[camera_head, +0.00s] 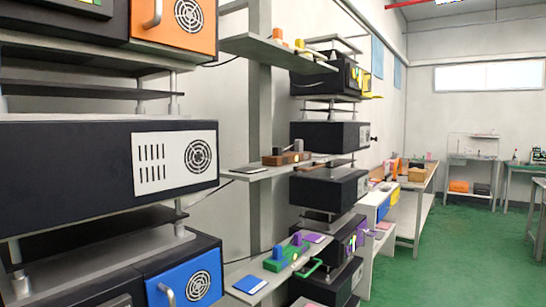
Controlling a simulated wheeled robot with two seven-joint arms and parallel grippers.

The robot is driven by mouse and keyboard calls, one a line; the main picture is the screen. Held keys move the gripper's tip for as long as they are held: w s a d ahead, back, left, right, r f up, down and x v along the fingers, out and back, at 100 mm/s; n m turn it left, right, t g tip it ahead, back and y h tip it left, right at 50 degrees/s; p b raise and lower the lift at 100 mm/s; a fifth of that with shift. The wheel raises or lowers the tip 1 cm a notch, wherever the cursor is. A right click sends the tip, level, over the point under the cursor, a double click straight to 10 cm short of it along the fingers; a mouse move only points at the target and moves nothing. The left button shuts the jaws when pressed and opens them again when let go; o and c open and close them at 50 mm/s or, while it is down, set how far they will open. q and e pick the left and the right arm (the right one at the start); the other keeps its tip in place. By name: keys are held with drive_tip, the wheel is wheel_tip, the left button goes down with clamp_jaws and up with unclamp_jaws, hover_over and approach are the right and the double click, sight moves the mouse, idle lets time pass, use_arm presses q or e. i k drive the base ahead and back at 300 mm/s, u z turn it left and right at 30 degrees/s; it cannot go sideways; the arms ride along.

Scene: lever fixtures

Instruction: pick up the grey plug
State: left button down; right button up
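I cannot make out a grey plug for certain in the head view. A short grey cylinder (20,284) stands on top of the lowest left unit at the left edge; I cannot tell what it is. Neither of my grippers shows in this view, so their states are hidden.
Dark units are stacked at left, including one with a white vent panel (175,162) and one with a blue panel (186,284). Wall shelves hold a brown fixture (286,158) and a green fixture (286,256). Green floor (455,255) is open at right, before far benches.

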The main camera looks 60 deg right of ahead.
sight(298, 145)
drive_tip(key=z, duration=2.25)
drive_tip(key=i, duration=1.9)
drive_tip(key=u, duration=0.3)
